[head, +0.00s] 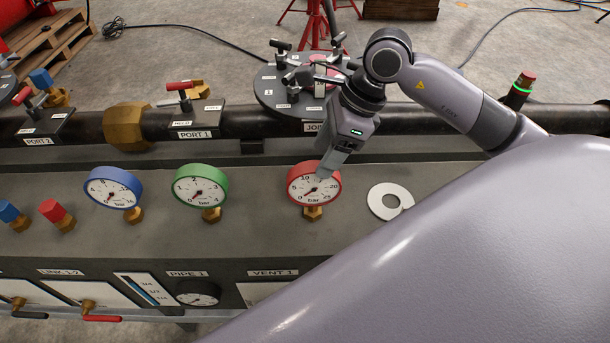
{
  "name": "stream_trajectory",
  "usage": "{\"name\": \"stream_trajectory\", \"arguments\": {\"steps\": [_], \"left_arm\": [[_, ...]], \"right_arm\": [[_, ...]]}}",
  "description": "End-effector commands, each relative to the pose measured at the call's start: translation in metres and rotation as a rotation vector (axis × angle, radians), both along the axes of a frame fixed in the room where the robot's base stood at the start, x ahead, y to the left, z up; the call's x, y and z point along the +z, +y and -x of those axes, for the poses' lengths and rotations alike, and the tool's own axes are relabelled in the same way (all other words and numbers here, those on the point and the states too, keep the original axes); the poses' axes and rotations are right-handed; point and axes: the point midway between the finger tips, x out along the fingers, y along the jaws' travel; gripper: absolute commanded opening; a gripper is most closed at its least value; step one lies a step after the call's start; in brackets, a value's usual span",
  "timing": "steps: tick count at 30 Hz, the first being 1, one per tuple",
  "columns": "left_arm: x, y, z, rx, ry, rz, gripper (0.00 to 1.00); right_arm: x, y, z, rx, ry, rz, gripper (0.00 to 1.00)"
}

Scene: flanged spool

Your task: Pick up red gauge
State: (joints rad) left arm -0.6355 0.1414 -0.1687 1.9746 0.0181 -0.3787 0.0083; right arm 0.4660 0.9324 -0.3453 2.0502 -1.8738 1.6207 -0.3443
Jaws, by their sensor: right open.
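The red gauge (311,188) has a red rim, a white dial marked in bar and a brass fitting below. It stands upright on the grey bench top (255,226). My right gripper (325,172) reaches down from the upper right to the gauge's upper right edge. The gripper is open, and its fingertips overlap the top of the dial in the picture. I cannot tell whether they touch the gauge. My left gripper is not in view.
A green gauge (201,188) and a blue gauge (112,189) stand to the left. A black pipe (235,122) and a dark flange (275,92) stand behind. Red and blue fittings sit at far left.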

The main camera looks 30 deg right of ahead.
Motion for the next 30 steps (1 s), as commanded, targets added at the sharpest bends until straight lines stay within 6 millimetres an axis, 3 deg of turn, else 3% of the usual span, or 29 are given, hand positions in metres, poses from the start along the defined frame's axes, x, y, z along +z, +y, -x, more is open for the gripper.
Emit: {"name": "stream_trajectory", "arguments": {"steps": [15, 24, 30], "left_arm": [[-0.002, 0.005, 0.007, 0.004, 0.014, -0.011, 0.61], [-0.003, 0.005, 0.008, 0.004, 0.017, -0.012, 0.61], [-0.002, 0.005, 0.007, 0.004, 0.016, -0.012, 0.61]], "right_arm": [[-0.058, 0.023, -0.013, 0.000, 0.004, -0.005, 0.62], [-0.063, 0.024, -0.014, 0.001, 0.002, -0.004, 0.62], [-0.063, 0.024, -0.014, 0.000, 0.002, -0.003, 0.00]]}}
